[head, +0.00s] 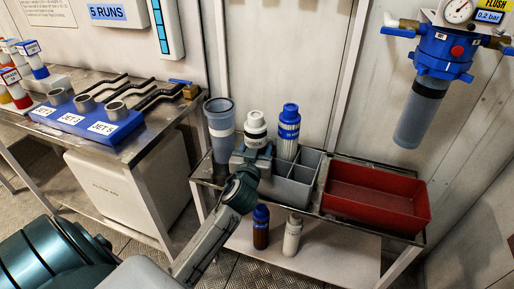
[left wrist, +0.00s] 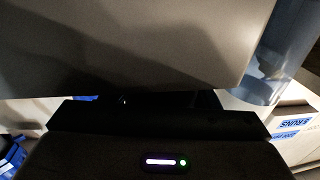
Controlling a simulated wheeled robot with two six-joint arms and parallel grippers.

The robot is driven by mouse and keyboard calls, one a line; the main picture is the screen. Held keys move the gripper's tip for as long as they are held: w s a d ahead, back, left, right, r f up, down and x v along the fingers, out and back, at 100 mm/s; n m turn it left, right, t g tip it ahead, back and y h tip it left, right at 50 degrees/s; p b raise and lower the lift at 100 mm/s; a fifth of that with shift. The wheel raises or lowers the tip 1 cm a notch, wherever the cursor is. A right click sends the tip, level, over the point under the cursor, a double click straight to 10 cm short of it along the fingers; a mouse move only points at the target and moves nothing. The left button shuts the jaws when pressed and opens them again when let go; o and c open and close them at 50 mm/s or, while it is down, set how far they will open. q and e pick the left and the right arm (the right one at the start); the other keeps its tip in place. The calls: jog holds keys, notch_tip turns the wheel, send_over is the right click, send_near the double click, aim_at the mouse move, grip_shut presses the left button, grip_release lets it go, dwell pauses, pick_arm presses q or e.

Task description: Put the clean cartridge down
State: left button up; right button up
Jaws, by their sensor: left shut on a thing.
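A white cartridge with a dark label (head: 255,127) stands upright at the left end of the grey divided crate (head: 311,170). My left gripper (head: 252,157) is at its lower part and shut on it; the fingertips are hard to make out. Its lower end is hidden, so I cannot tell whether it touches a floor beneath. A blue-topped cartridge (head: 288,131) stands in the crate just to its right. In the left wrist view a large grey surface fills the upper part, too close to identify. My right gripper is not in view.
A clear housing bowl (head: 219,133) stands close left of the gripper; a red tray (head: 375,196) lies right of the crate. Brown (head: 261,228) and white (head: 292,235) bottles stand on the lower shelf. A blue filter head (head: 444,50) hangs on the wall. Several crate compartments look empty.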

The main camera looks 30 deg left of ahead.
pick_arm(q)
jog(key=o, duration=1.2)
jog(key=shift+s+r, duration=0.1)
jog(key=shift+r, duration=0.05)
jog(key=v, duration=1.2)
jog(key=s+d+f+m+g+h, duration=0.1)
jog(key=s+d+f+g+h, duration=0.1)
jog(key=s+f, duration=0.4)
jog(key=s+d+f+m+g+h, duration=0.2)
jog(key=s+d+f+g+h, duration=0.1)
jog(key=s+f, duration=0.3)
jog(key=s+d+f+m+g+h, duration=0.2)
jog(key=s+d+f+g, duration=0.1)
jog(key=s+f, duration=0.3)
jog(key=shift+d+f+g+h+b, duration=0.1)
jog(key=shift+d+g+h+b, duration=0.1)
jog(key=shift+g+h+b, duration=0.35)
